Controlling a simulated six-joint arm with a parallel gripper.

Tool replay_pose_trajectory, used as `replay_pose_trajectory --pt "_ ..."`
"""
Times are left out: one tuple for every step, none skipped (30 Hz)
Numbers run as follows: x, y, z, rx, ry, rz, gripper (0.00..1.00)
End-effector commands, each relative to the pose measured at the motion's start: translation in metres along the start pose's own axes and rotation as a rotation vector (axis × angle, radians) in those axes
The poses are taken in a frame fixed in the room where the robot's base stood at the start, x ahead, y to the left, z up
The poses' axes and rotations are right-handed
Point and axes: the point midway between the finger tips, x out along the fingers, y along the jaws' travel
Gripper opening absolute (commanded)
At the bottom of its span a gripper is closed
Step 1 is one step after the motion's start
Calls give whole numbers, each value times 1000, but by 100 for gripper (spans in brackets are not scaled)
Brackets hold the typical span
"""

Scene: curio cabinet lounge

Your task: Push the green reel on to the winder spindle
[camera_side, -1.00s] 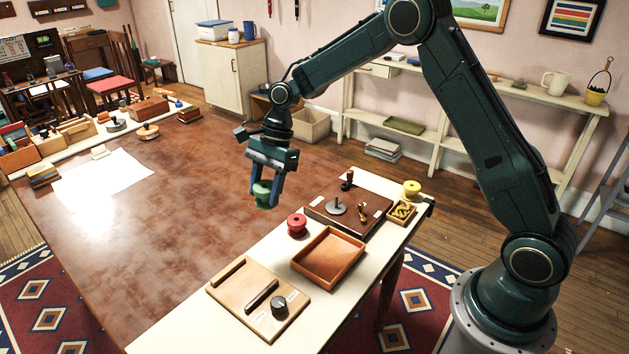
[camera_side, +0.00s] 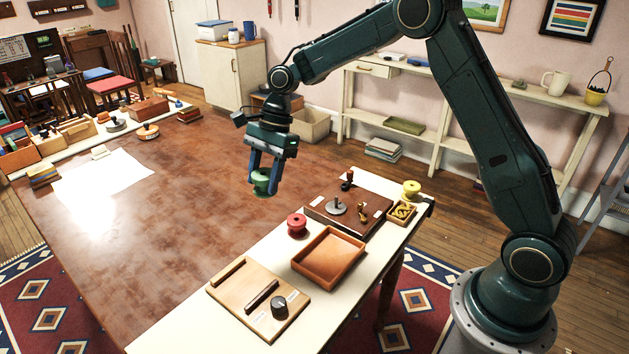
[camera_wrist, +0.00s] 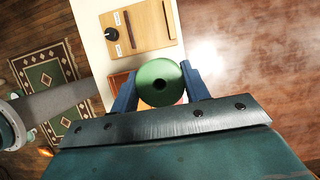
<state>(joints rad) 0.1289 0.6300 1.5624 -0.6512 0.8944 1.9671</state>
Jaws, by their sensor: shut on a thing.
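My gripper (camera_side: 263,178) is shut on the green reel (camera_side: 261,184) and holds it up in the air, left of the cream work strip in the side view. In the wrist view the green reel (camera_wrist: 159,80) sits between the two blue fingers, with its centre hole facing the camera. The winder is a dark brown board (camera_side: 366,216) on the strip, to the right of the reel. On it stands a grey disc with a short upright spindle (camera_side: 336,206), which is bare. In the wrist view the winder is out of sight.
A red reel (camera_side: 297,224) stands left of the winder, with an empty orange-brown tray (camera_side: 330,256) in front. A wooden board with a dark knob (camera_side: 280,306) lies nearer. A yellow reel (camera_side: 412,188) and a small box (camera_side: 402,212) stand right. The brown tabletop (camera_side: 170,230) is largely clear.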

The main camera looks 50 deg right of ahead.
Motion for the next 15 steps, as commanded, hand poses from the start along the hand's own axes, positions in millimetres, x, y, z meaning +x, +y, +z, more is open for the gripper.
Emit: replay_pose_trajectory --pt "0 0 0 0 0 0 12" --pt "0 0 0 0 0 0 6" --pt "0 0 0 0 0 0 5" --pt "0 0 0 0 0 0 5" --pt "0 0 0 0 0 0 4" --pt "0 0 0 0 0 0 4" --pt "0 0 0 0 0 0 4" --pt "0 0 0 0 0 0 4" --pt "0 0 0 0 0 0 4" --pt "0 0 0 0 0 0 4" --pt "0 0 0 0 0 0 4" --pt "0 0 -1 0 0 0 4" --pt "0 0 -2 1 0 0 4" --pt "0 0 -4 1 0 0 4" --pt "0 0 -6 2 1 0 4"
